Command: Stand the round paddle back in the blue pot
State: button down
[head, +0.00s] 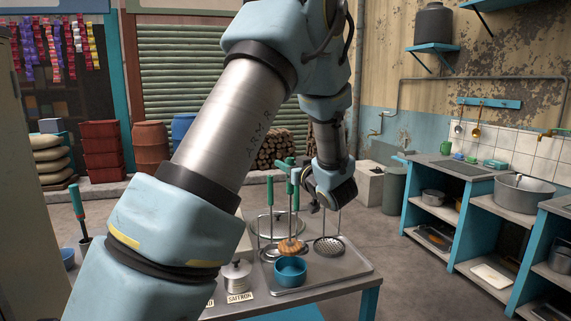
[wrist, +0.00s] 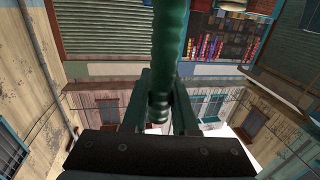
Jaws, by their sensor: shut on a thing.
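My gripper (head: 304,182) is shut on the green handle of the round paddle and holds it upright. The green handle (wrist: 168,50) runs between the fingers in the wrist view. The paddle's round brown head (head: 291,246) hangs low, at the rear rim of a blue pot (head: 290,272) on the table. I cannot tell whether the head is above, inside or just behind that pot. The pot's inside is mostly hidden.
The pot stands on a metal tray (head: 350,265). A perforated skimmer (head: 328,246) and another green-handled tool (head: 270,190) stand close by. A saffron tin (head: 238,276) is left of the pot. A second small blue vessel (head: 67,255) is at far left.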

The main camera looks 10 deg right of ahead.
notch_tip(320, 180, down, 8)
jog(key=b, duration=0.5)
jog(key=shift+f+b, duration=0.15)
jog(key=shift+b, duration=0.15)
jog(key=c, duration=0.6)
grip_release()
jog(key=shift+b+v, duration=1.6)
jog(key=shift+v, duration=3.85)
jog(key=shift+p+v, duration=0.3)
jog(key=shift+v, duration=4.25)
jog(key=shift+w+a, duration=0.1)
